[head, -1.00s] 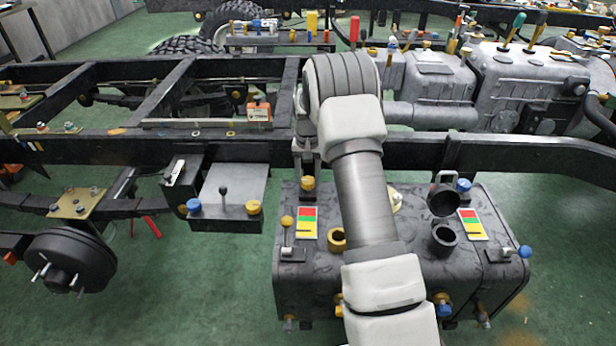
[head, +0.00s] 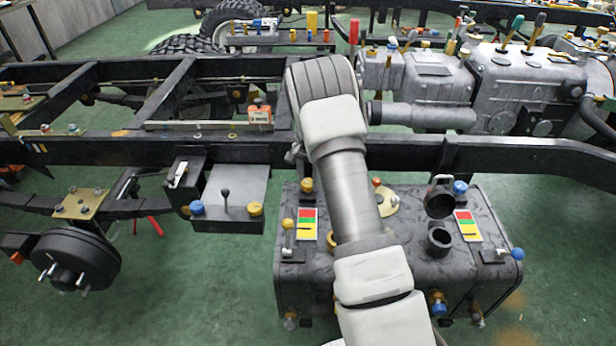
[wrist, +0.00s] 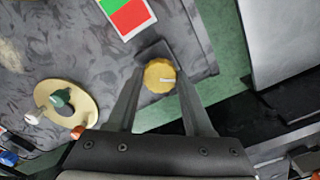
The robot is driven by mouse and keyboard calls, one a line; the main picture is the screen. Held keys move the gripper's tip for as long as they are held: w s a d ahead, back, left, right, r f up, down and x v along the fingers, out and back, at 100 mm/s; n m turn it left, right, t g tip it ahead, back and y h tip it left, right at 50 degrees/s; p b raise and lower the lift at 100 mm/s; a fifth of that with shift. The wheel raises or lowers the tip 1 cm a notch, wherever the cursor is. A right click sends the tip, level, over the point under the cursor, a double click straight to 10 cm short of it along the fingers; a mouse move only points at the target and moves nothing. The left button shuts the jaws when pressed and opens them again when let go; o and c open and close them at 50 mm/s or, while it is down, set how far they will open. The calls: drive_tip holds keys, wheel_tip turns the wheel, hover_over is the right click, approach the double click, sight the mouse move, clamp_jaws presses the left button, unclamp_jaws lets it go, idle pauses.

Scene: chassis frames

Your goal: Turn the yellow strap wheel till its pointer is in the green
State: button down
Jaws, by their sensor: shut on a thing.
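The yellow strap wheel (wrist: 160,74) is a small round knob with a pale pointer mark toward the right in the wrist view. It sits on a dark bracket and shows in the head view (head: 307,185) at the tank's upper left. My gripper (wrist: 159,72) has one finger on each side of the wheel and is shut on it. A label with green and red fields (wrist: 127,14) lies above the wheel in the wrist view; the head view shows its red, green and yellow bands (head: 307,223). In the head view my arm hides the gripper.
The dark tank (head: 300,270) carries an open filler neck (head: 439,240), a second coloured label (head: 467,225) and several knobs. A cream round plate (wrist: 67,108) with a green knob lies left of my gripper. The frame rail (head: 500,155) runs behind the tank.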

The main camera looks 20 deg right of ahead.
drive_tip(key=shift+m, duration=0.4)
drive_tip(key=shift+c, duration=1.5)
unclamp_jaws()
drive_tip(key=shift+r, duration=0.15)
wheel_tip(320, 180, up, 17)
drive_tip(key=p, duration=0.4)
drive_tip(key=shift+r, duration=0.1)
